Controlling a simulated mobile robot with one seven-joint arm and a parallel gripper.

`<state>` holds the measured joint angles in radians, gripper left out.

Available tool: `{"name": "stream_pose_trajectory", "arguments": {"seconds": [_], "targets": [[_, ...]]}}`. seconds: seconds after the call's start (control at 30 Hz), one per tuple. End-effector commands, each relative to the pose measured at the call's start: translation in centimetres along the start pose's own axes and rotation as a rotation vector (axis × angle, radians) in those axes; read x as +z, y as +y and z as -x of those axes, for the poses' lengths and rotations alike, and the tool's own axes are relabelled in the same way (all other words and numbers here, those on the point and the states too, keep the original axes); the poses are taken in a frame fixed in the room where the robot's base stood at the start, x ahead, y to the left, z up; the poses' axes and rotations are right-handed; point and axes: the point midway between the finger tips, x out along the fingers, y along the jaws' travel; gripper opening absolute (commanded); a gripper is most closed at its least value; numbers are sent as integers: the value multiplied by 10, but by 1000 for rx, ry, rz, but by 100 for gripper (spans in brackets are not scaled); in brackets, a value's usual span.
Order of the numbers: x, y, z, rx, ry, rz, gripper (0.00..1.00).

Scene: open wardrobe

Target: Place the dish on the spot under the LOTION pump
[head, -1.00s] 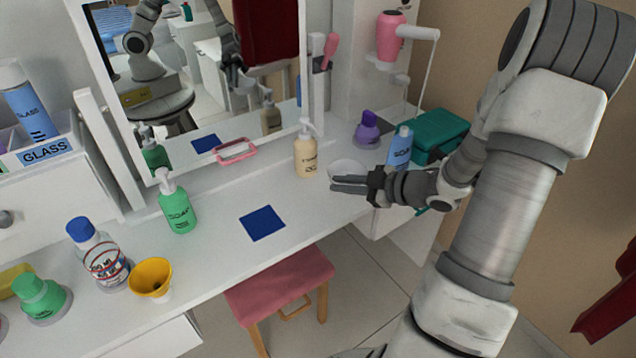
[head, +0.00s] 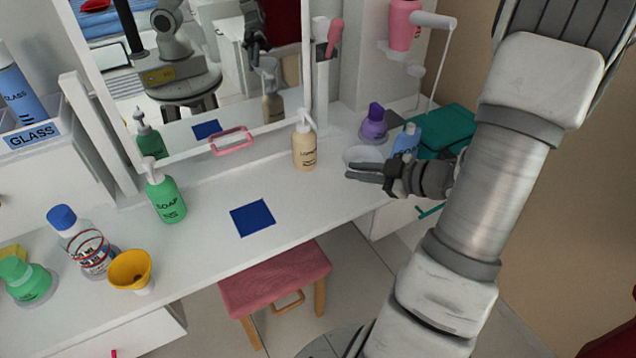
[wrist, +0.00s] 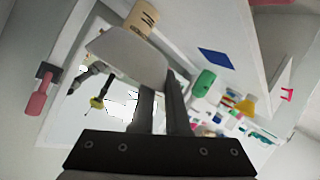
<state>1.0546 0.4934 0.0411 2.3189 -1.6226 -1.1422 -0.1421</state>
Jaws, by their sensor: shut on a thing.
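My gripper (head: 362,172) is shut on a pale dish (head: 365,155), which is held to the right of the LOTION pump bottle and apart from it. The dish shows tilted at the fingers in the wrist view (wrist: 130,52). The cream LOTION pump bottle (head: 304,150) stands upright on the white counter in front of the mirror. It also shows, partly hidden behind the dish, in the wrist view (wrist: 143,17). The surface directly below its nozzle is hard to make out.
A flat dark blue square (head: 253,218) lies on the counter (head: 215,235). A green SOAP pump bottle (head: 166,195) stands left of it. A purple bottle (head: 374,124) and a blue bottle (head: 406,140) stand near my gripper. A pink stool (head: 275,280) is below the counter edge.

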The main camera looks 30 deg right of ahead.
Motion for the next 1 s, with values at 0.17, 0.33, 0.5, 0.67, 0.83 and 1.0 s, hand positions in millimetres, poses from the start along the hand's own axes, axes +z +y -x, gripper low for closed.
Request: {"name": "stream_pose_trajectory", "arguments": {"seconds": [0.17,0.33,0.5,0.67,0.83,1.0], "targets": [[7,-9,-44,-6,5,0,0],[11,-14,-89,-5,4,0,0],[12,-16,-119,-3,3,1,0],[14,-17,-128,-2,1,-1,0],[32,-27,-137,-2,1,-3,0],[45,-34,-144,-1,1,-2,0]]}}
